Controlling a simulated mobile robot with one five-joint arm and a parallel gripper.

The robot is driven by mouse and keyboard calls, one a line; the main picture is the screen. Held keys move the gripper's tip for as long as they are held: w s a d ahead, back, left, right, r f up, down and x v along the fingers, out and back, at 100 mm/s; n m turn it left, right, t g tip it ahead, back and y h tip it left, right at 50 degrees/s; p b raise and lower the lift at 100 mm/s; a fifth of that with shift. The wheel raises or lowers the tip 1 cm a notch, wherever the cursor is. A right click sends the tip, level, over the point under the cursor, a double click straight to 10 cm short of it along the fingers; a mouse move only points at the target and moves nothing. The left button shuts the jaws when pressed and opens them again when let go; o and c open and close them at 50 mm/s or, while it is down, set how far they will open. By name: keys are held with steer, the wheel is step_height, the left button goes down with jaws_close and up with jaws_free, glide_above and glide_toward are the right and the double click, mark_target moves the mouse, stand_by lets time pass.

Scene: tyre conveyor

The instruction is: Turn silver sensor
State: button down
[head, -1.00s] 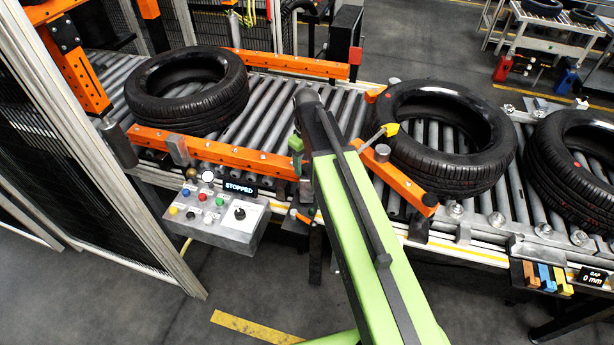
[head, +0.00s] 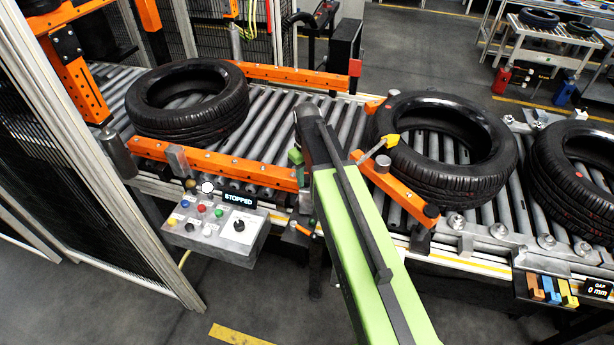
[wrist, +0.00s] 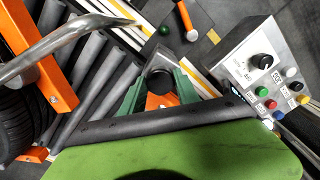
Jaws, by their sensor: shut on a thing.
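In the wrist view my gripper (wrist: 160,88) has green fingers closed around a dark, round-topped piece (wrist: 160,80). Orange shows just below it. I cannot tell from its surface whether this piece is the silver sensor. In the head view my arm covers most of the grip, and only a bit of green finger shows beside the end of the left orange rail (head: 225,164). A silver rod with a yellow tip (head: 382,144) stands over the right orange rail (head: 398,188). A bent silver rod (wrist: 62,42) also crosses the upper left of the wrist view.
Black tyres lie on the roller conveyor: one at left (head: 190,122), one at centre right (head: 440,172), one at the right edge (head: 570,195). A control box (head: 215,228) reading STOPPED hangs at the front. Wire fencing (head: 80,140) closes off the left.

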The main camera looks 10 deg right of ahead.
steer(key=c, duration=0.9)
jaws_free()
step_height(320, 180, up, 17)
steer(key=p, duration=1.7)
steer(key=shift+r, duration=0.2)
